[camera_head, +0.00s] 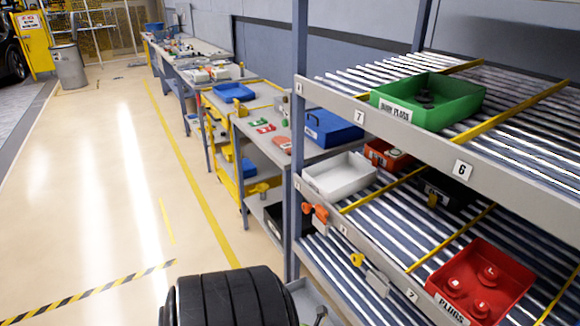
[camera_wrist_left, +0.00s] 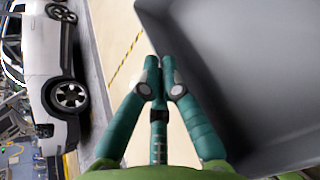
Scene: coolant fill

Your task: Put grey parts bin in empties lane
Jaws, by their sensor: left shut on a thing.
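In the left wrist view a large grey parts bin (camera_wrist_left: 225,60) fills the right side, close to the camera and seen at a slant. My left gripper (camera_wrist_left: 157,78) has its teal fingers together at the bin's near edge, shut on the bin; the exact contact is hard to see. Neither gripper shows in the head view. A roller rack (camera_head: 400,250) stands at the right there, with lanes parted by yellow rails. No label that I can read marks an empties lane.
A green bin (camera_head: 425,105) is on the top shelf. A white bin (camera_head: 338,176), an orange-red bin (camera_head: 388,156) and a red bin (camera_head: 480,280) are lower. A blue case (camera_head: 333,128) lies behind. A black ribbed object (camera_head: 228,298) blocks the bottom view.

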